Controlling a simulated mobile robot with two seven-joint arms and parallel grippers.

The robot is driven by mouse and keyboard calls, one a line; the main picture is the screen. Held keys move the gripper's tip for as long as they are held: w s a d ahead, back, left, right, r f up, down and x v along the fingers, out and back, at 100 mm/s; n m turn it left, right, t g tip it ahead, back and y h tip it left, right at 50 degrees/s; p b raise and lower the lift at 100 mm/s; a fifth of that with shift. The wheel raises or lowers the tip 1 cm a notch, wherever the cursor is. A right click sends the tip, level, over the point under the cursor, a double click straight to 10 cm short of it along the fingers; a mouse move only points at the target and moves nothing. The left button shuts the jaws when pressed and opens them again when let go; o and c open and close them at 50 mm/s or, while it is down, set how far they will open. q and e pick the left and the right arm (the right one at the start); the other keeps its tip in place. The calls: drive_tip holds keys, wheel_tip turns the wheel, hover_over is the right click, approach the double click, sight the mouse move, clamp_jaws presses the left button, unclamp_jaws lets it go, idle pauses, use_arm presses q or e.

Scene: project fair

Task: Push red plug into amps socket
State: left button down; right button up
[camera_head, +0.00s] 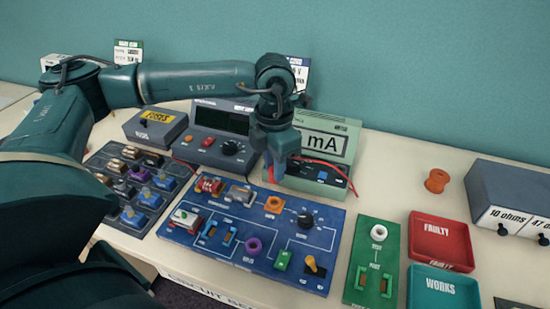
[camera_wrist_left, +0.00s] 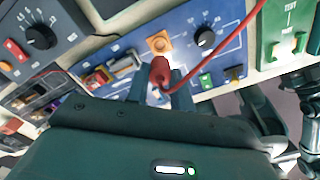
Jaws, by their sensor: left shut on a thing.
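My left gripper (camera_head: 278,168) is shut on the red plug, in front of the green mA meter (camera_head: 327,138). In the left wrist view the red plug (camera_wrist_left: 160,72) sits between the two fingers, and its red cable (camera_wrist_left: 225,45) curves up to the right. In the head view the plug is mostly hidden by the fingers, and the red cable (camera_head: 318,162) runs right along the meter. A blue socket (camera_head: 322,176) shows on the meter's sloped front. I cannot make out the amps socket; the gripper covers part of this front.
A blue circuit board (camera_head: 250,236) with several components lies just in front of the meter. A grey power supply (camera_head: 218,132) stands left of the gripper. A green test board (camera_head: 371,262), a red tray (camera_head: 440,240) and a teal tray (camera_head: 443,288) are to the right.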

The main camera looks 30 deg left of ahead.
sight(274, 183)
use_arm(q)
wheel_tip(274, 183, down, 5)
drive_tip(key=b, duration=0.2)
drive_tip(key=shift+r+b, duration=0.2)
drive_tip(key=shift+b, duration=0.2)
drive_tip(key=shift+f, duration=0.3)
drive_tip(key=shift+f+b, duration=0.15)
drive_tip(key=shift+b, duration=0.25)
use_arm(e)
drive_tip(key=shift+w+a+n+t+y, duration=0.3)
drive_tip(key=shift+w+a+t+y, duration=0.15)
drive_tip(key=shift+a, duration=0.35)
use_arm(q)
drive_tip(key=shift+b, duration=0.3)
use_arm(e)
drive_tip(key=shift+w+d+f, duration=0.1)
drive_tip(key=shift+f, duration=0.35)
drive_tip(key=shift+f, duration=0.2)
use_arm(q)
drive_tip(key=shift+f+b, duration=0.9)
drive_tip(key=shift+b, duration=0.15)
use_arm(e)
drive_tip(key=shift+f, duration=0.5)
use_arm(q)
drive_tip(key=c, duration=0.7)
unclamp_jaws()
drive_tip(key=shift+o, duration=0.2)
